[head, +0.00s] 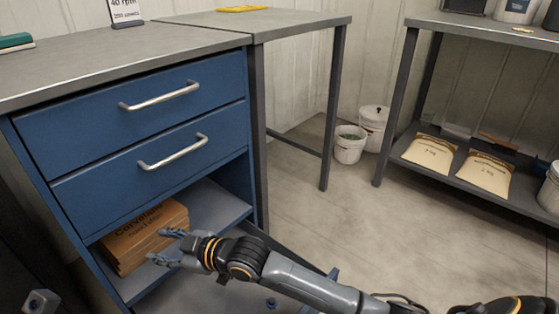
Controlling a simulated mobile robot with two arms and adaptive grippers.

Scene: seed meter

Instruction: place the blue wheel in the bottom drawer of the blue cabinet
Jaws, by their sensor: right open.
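The blue cabinet (125,125) stands at left with two handled drawer fronts shut. Below them is an open bay with a grey shelf (215,207). Under my right arm, a grey surface with a raised dark edge (285,248) extends out low from the cabinet. It looks like a pulled-out bottom drawer, largely hidden by my arm. My right gripper (170,247) is open and empty, in front of the bay. My left gripper is not in view.
A brown cardboard box (145,235) sits in the bay, just behind my right gripper. A grey table (250,20) adjoins the cabinet. White buckets (350,148) and a rack with bags (430,154) stand farther back. The floor at centre right is clear.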

